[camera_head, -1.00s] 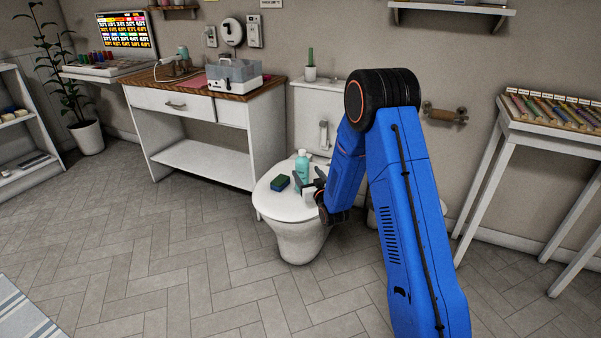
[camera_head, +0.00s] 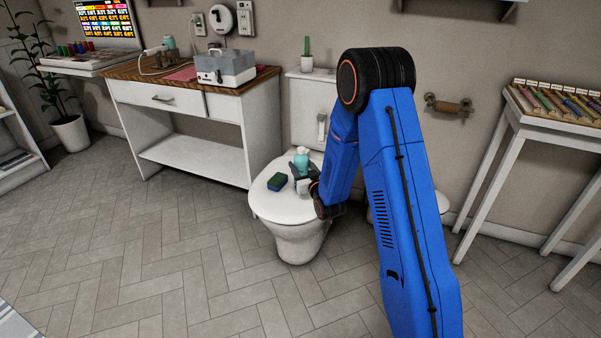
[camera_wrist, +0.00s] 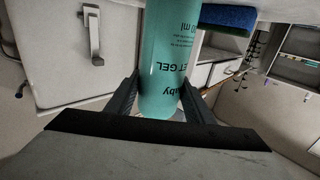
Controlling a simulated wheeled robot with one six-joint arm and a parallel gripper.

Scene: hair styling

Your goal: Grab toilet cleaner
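The toilet cleaner, a teal bottle (camera_head: 301,160) with a pale cap, stands on the white toilet lid (camera_head: 280,207). In the wrist view the bottle (camera_wrist: 165,60) shows dark print reading "ET GEL". My gripper (camera_head: 304,181) is at the bottle, and its fingers hide the bottle's lower part in the head view. In the wrist view the two dark fingers of my gripper (camera_wrist: 160,90) lie along opposite sides of the bottle. I cannot tell whether both press on it.
A green and blue sponge (camera_head: 277,182) lies on the lid left of the bottle. The toilet tank (camera_head: 306,95) stands behind, with a small cactus (camera_head: 307,50) on it. A white wooden-topped desk (camera_head: 190,110) is to the left. Open tiled floor lies in front.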

